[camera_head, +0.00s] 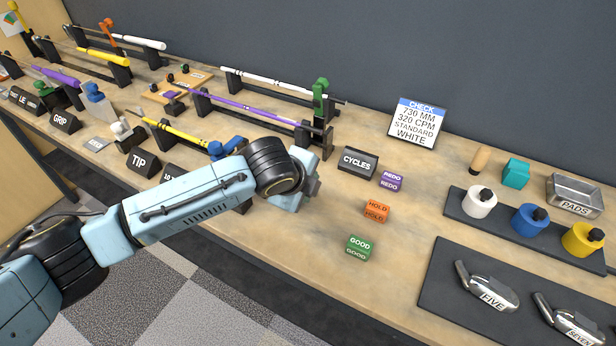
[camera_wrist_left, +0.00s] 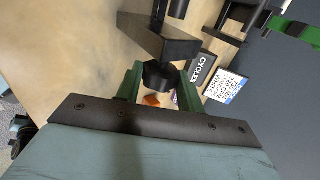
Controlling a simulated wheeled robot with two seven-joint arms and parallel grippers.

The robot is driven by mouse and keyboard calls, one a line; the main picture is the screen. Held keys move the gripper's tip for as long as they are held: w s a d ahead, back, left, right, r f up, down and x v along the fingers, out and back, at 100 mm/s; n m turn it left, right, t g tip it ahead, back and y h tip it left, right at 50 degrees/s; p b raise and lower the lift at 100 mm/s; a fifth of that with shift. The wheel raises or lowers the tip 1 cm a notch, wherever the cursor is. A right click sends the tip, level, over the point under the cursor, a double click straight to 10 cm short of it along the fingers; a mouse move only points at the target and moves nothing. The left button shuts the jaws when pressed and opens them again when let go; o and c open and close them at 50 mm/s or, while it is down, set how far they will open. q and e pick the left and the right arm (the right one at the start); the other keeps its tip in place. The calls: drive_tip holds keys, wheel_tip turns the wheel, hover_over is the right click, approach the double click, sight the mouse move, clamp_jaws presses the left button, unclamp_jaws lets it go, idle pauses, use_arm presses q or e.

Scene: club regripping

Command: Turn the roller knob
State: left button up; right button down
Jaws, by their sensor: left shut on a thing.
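The black roller knob (camera_wrist_left: 158,76) shows in the left wrist view, on the near side of a dark block-shaped stand (camera_wrist_left: 160,42). My left gripper (camera_wrist_left: 160,84) has its two green fingers on either side of the knob and is shut on it. In the head view my left arm reaches in from the left, and its wrist and gripper body cover the knob. A purple shaft (camera_head: 255,108) lies across the supports there, its right end at a dark stand (camera_head: 326,137). My right gripper is not in view.
A CYCLES sign (camera_head: 357,162) stands close to the right of my gripper. Purple REDO (camera_head: 391,181), orange HOLD (camera_head: 376,211) and green GOOD (camera_head: 358,247) blocks sit on the bench. A CHECK card (camera_head: 416,122) stands behind. Bottles and club heads are farther right.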

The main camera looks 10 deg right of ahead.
use_arm(q)
drive_tip(key=shift+s+f+t+h+b, duration=0.2)
drive_tip(key=shift+f+t+h+b, duration=0.1)
drive_tip(key=shift+t+h, duration=0.4)
drive_tip(key=shift+a+f+t+h+b, duration=0.15)
drive_tip(key=shift+t+h+b, duration=0.25)
drive_tip(key=shift+t+b, duration=0.35)
drive_tip(key=shift+s+f+t+h+b, duration=0.1)
drive_tip(key=shift+f+t+h+b, duration=0.05)
drive_tip(key=shift+t+h+b, duration=0.95)
drive_tip(key=shift+t+b, duration=0.55)
drive_tip(key=shift+b, duration=0.45)
drive_tip(key=o, duration=1)
